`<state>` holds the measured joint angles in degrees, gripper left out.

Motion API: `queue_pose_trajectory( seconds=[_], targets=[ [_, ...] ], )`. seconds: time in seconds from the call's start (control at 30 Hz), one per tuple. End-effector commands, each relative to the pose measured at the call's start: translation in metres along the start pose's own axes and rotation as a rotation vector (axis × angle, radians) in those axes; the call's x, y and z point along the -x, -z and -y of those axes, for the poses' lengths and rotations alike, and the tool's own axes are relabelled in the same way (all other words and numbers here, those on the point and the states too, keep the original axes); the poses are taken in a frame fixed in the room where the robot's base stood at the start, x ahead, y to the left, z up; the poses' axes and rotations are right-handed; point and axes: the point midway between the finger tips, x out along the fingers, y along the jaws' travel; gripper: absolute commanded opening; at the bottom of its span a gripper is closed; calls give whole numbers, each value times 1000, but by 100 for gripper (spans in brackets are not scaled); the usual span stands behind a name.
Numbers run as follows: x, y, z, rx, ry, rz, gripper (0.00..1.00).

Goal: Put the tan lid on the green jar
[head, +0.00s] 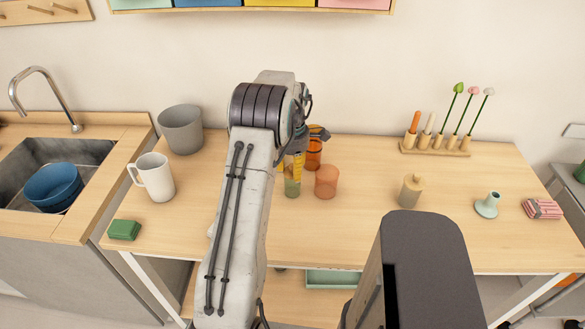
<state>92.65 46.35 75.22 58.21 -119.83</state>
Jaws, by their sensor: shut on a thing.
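The green jar (292,188) stands on the wooden table just right of my forearm and is partly hidden by it. My gripper (294,172), with yellow showing at its fingers, is pointed down directly above the jar. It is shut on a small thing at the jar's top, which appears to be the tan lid. The lid is almost wholly hidden by the fingers and arm. I cannot tell whether it touches the jar's rim.
A salmon cup (326,182) and an orange glass (313,156) stand close right of the gripper. A white mug (155,178), grey pot (181,130) and green block (124,230) are left. The front middle is clear.

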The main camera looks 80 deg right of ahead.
Motion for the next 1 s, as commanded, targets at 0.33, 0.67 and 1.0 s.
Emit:
queue_pose_trajectory(
  seconds=[0.33, 0.67, 1.0],
  targets=[
    [0, 0, 0, 0, 0, 0, 57],
    [0, 0, 0, 0, 0, 0, 72],
    [21, -1, -1, 0, -4, 2, 72]
  ],
)
